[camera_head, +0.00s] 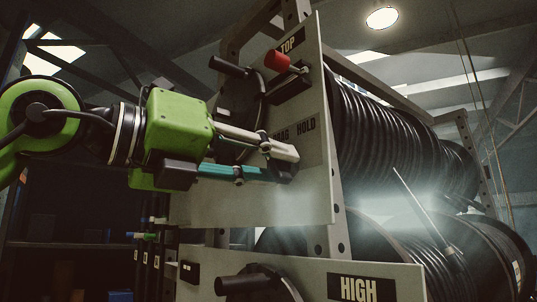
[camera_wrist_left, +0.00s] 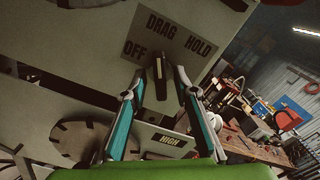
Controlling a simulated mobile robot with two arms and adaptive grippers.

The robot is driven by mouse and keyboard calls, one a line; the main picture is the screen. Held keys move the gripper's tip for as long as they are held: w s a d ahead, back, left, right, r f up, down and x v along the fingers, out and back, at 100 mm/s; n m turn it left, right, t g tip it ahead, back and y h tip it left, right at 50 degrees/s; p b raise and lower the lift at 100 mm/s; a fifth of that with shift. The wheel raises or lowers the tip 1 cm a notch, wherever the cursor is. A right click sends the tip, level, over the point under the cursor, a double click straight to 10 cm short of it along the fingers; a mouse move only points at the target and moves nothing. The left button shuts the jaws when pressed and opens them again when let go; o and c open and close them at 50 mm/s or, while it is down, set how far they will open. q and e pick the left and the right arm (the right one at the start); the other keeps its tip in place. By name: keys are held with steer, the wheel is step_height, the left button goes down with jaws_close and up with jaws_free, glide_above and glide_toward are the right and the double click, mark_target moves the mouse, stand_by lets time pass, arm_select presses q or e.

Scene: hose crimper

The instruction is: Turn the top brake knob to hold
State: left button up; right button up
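The top brake knob (camera_wrist_left: 160,68) is a small dark bar on the pale panel in the left wrist view. It stands just below the DRAG label, with OFF to its left and HOLD to its right. My left gripper (camera_wrist_left: 160,78) has its two fingers on either side of the knob, with gaps that seem to show between them. In the head view, my left gripper (camera_head: 284,163) is at the panel below the DRAG and HOLD labels (camera_head: 305,127) and hides the knob. My right gripper is in neither view.
The upper panel (camera_head: 315,80) carries the TOP label, a red knob (camera_head: 277,61) and a black crank handle (camera_head: 228,66) above my gripper. A lower panel (camera_head: 405,282) marked HIGH has another handle. Hose reels (camera_head: 390,130) fill the right. A cluttered workbench (camera_wrist_left: 245,135) stands farther off.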

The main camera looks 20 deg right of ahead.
arm_select(q)
jaws_close()
steer(key=m, duration=0.2)
steer(key=shift+m+b, duration=0.4)
steer(key=m, duration=0.2)
steer(key=shift+m, duration=0.3)
steer(key=m, duration=0.2)
steer(key=shift+a+m, duration=0.1)
steer(key=shift+m, duration=0.3)
steer(key=shift+w+r+m, duration=0.1)
steer(key=shift+m, duration=1.7)
